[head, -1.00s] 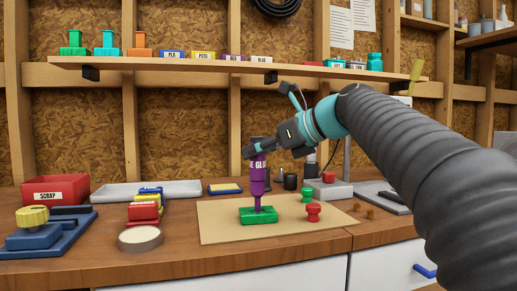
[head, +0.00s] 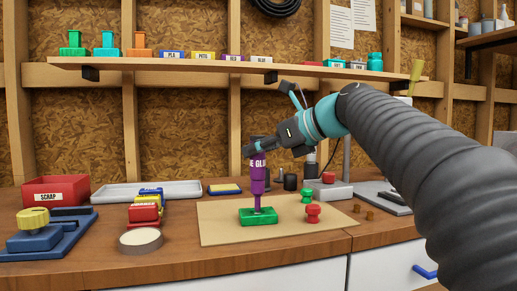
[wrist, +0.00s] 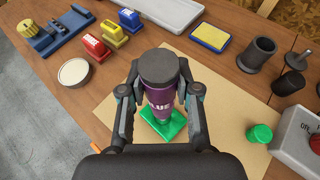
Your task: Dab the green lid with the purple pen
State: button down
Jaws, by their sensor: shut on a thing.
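The purple pen (head: 258,180) has a white label reading partly "E GLU" and stands upright, tip down. My gripper (head: 259,148) is shut on its upper part. The green lid (head: 270,217) lies flat on the tan board, directly under the pen. The pen's tip meets or nearly meets the lid's top; I cannot tell if they touch. In the wrist view the pen (wrist: 160,92) is between my fingers, and it hides part of the green lid (wrist: 174,126) below.
The tan board (head: 225,230) also carries a green knob (head: 307,196) and a red knob (head: 313,213). A round beige disc (head: 140,238), a red scrap bin (head: 55,190) and a blue fixture (head: 50,236) stand left. A grey box with a red button (head: 328,177) is behind right.

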jog(key=shift+f, duration=0.4)
dwell(0.3)
jog(key=shift+r+p, duration=0.5)
dwell(0.5)
jog(key=shift+r+p, duration=1.1)
jog(key=shift+r, duration=1.35)
